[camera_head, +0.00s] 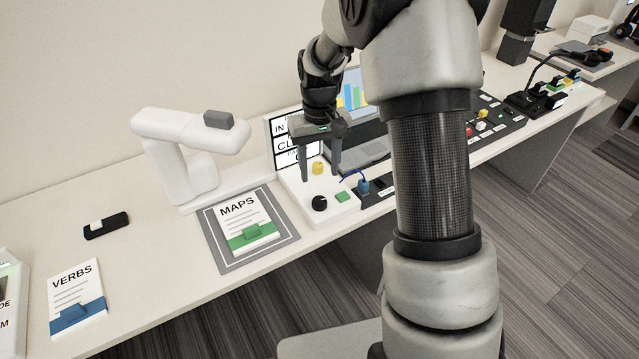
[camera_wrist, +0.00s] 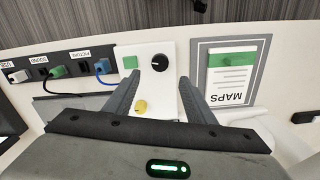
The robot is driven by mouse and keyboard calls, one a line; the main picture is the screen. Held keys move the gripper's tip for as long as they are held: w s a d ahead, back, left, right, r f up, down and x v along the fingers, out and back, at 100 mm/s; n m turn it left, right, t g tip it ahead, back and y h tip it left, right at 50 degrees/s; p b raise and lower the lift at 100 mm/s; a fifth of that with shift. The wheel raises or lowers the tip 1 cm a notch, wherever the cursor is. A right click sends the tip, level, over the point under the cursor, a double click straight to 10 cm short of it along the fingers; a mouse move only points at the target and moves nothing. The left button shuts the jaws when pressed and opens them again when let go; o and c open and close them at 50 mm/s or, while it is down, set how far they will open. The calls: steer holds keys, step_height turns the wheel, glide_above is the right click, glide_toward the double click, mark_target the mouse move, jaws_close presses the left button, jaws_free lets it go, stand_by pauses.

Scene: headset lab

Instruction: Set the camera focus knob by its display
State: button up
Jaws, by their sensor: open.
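A white control box (camera_head: 345,212) on the desk carries a black knob (camera_head: 320,203), a yellow knob (camera_head: 318,168) and a green button (camera_head: 343,197). I cannot tell by label which knob sets focus. Behind the box stands a display panel (camera_head: 285,142) with black lettering on white, partly hidden by my gripper. My gripper (camera_head: 320,177) is open and empty, pointing down over the box. In the wrist view, my gripper's fingertips (camera_wrist: 161,79) lie just short of the black knob (camera_wrist: 160,62), which bears a white mark. The yellow knob (camera_wrist: 140,107) shows between the fingers.
A white document camera (camera_head: 185,155) arches beside a grey mat (camera_head: 215,247) holding the MAPS booklet (camera_head: 240,220). A VERBS booklet (camera_head: 75,295) and a small black device (camera_head: 106,225) lie left. A laptop (camera_head: 362,150) and a socket strip with a blue plug (camera_wrist: 102,67) are close to the box.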

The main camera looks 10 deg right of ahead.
step_height(320, 180, up, 7)
steer(key=shift+r+p, duration=0.2)
steer(key=shift+p, duration=0.1)
steer(key=s+r+t+p, duration=0.1)
steer(key=s+r+p, duration=0.4)
steer(key=r, duration=0.6)
steer(key=s+r+t+p, duration=0.2)
steer(key=s+r, duration=0.4)
steer(key=s, duration=0.4)
steer(key=s+r+m+t+p, duration=0.1)
steer(key=s+r+t+p, duration=0.1)
steer(key=s+r, duration=0.5)
steer(key=s+p, duration=0.1)
steer(key=s, duration=0.2)
steer(key=shift+s+d+t, duration=0.15)
steer(key=shift+s+t, duration=0.15)
steer(key=shift+s, duration=0.05)
steer(key=shift+c, duration=0.4)
